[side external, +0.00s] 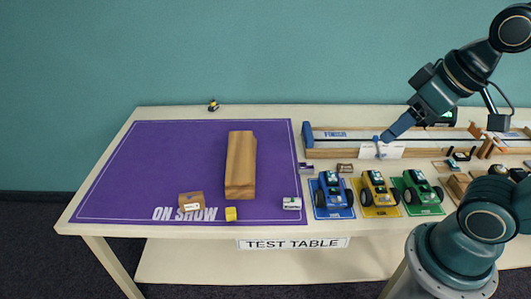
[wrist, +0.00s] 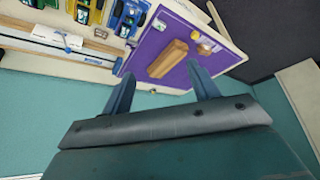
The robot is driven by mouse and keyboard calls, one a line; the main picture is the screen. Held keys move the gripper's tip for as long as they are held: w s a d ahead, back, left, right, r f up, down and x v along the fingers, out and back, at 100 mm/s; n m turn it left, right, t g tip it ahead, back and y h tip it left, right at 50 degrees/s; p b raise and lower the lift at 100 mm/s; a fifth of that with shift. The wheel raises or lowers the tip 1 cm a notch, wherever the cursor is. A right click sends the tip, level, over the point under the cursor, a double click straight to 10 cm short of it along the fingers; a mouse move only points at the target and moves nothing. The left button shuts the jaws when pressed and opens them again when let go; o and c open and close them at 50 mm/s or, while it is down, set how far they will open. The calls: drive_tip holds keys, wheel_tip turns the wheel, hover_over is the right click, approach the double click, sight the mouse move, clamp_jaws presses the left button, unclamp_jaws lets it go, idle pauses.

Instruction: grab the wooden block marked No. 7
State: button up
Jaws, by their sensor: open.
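No number 7 is readable on any block. A small wooden block (side external: 191,201) with a white label sits at the front left of the purple mat (side external: 130,160); the label is too small to read. It appears to show in the wrist view too (wrist: 207,48). A long, plain wooden beam (side external: 240,165) lies on the mat, also in the wrist view (wrist: 167,58). More small wooden blocks (side external: 458,184) lie at the table's right, partly behind my arm. My gripper (side external: 387,138) is open and empty, above the track near the white card, well right of the mat.
Blue (side external: 333,193), yellow (side external: 376,192) and green (side external: 417,190) toy cars stand on coloured mats at the front. A wooden-edged track (side external: 340,145) runs along the back. A yellow cube (side external: 231,214) is near the labelled block. The mat's left half is clear.

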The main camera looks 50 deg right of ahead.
drive_tip(key=shift+w, duration=0.1)
drive_tip(key=n+g+y, duration=0.3)
drive_tip(key=n+y, duration=0.1)
drive_tip(key=n, duration=0.7)
hover_over(191, 196)
drive_tip(key=s+d, duration=0.3)
drive_tip(key=d, duration=0.1)
wheel_tip(191, 196, down, 24)
drive_tip(key=shift+d+r, duration=0.15)
drive_tip(key=shift+r, duration=0.1)
drive_tip(key=shift+w, duration=0.1)
drive_tip(key=shift+x, duration=4.25)
